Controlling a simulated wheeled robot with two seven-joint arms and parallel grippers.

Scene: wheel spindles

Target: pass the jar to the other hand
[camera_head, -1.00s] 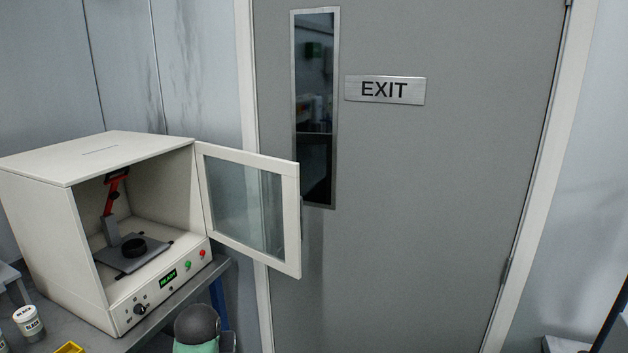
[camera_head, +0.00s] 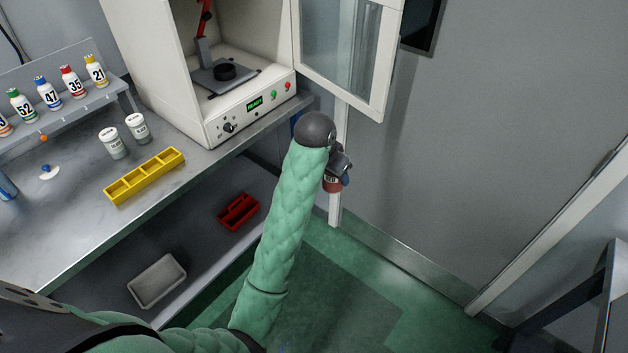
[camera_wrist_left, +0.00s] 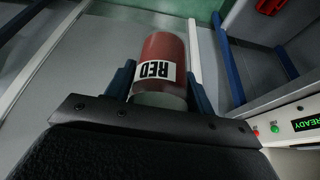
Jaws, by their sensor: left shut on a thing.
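A jar (camera_wrist_left: 160,65) with a red body and a white label reading "RED" is between the fingers of my left gripper (camera_wrist_left: 160,88) in the left wrist view. The gripper is shut on it. In the head view the left arm reaches forward, and the left gripper (camera_head: 338,172) holds the jar (camera_head: 332,184) out past the bench edge, in front of the grey door. The gripper and wrist partly cover the jar there. My right gripper is in neither view.
A white cabinet (camera_head: 212,123) with its glass door (camera_head: 388,60) swung open stands on the bench (camera_head: 70,225). Two white jars (camera_head: 113,143), a yellow tray (camera_head: 145,176) and a rack of numbered bottles are on the bench. A red caddy (camera_head: 238,211) and a grey bin (camera_head: 157,281) sit below.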

